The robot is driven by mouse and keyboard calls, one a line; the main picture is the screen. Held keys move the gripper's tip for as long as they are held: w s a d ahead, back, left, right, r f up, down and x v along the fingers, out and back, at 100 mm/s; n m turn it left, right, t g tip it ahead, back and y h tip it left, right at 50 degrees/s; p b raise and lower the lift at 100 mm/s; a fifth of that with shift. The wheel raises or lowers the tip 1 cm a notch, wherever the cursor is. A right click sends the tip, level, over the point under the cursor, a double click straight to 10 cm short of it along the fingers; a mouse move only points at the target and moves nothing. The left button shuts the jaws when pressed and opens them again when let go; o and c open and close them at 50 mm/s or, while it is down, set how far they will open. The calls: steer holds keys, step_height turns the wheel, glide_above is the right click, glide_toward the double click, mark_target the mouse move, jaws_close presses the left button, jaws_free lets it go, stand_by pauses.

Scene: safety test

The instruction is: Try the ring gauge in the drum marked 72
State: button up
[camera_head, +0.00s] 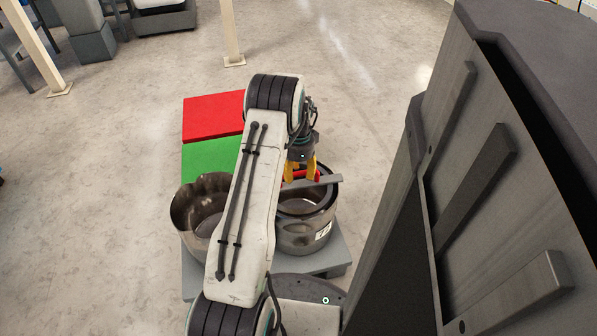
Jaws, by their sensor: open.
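An open metal drum (297,239) stands on the right of a low grey platform. A white label (323,231) on its side seems to read 72, though it is small. A grey bar (323,182) with a red part (300,175) lies at or just above the drum's rim. It may be the ring gauge, but its full shape is hidden. My gripper (301,171), with yellow fingers, is open and points down around the red part. I cannot tell whether the fingers touch it. A second open metal drum (196,222) stands to the left, partly behind my arm.
The grey platform (337,258) also bears a green panel (206,159) and a red panel (212,115) behind the drums. A large dark metal structure (490,190) fills the right side. Cream posts (232,35) stand at the back. Floor is clear at left.

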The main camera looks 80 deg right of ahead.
step_height(320, 180, up, 19)
steer(key=p, duration=0.7)
steer(key=shift+d, duration=0.2)
stand_by(0.5)
stand_by(1.0)
